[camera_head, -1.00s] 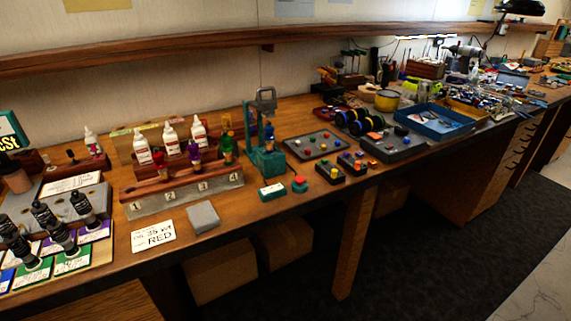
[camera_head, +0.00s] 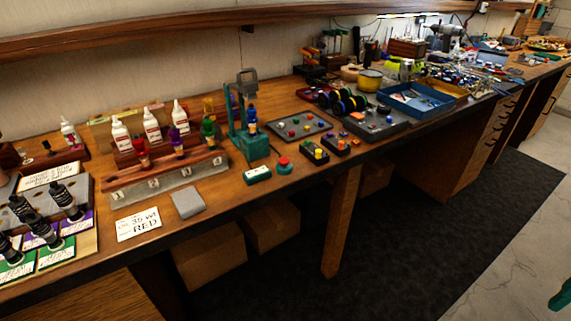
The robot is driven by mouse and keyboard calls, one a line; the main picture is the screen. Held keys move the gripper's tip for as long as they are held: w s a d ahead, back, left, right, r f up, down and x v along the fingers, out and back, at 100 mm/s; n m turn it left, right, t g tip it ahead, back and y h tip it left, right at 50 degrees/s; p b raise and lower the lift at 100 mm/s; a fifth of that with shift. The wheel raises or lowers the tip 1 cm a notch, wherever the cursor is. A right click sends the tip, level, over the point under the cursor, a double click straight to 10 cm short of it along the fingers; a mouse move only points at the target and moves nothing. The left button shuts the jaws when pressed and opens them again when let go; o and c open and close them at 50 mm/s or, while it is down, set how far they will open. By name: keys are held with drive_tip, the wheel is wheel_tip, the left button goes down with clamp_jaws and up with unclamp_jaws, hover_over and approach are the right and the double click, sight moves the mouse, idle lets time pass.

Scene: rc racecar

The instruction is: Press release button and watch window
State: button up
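A red button (camera_head: 285,162) on a small dark green base sits near the bench's front edge. Left of it lies a small green box with a pale labelled top (camera_head: 257,174). Behind them stands a teal stand (camera_head: 250,143) with a grey top piece (camera_head: 246,79) and a small blue bottle (camera_head: 252,116) in it. I cannot tell which part is the watch window. The button appears untouched, with nothing over it. My gripper does not show in this view.
A dark tray (camera_head: 299,127) and small button boxes (camera_head: 315,154) lie right. Dark carpet (camera_head: 420,240) is open in front. A teal piece (camera_head: 562,296) shows at the right edge.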

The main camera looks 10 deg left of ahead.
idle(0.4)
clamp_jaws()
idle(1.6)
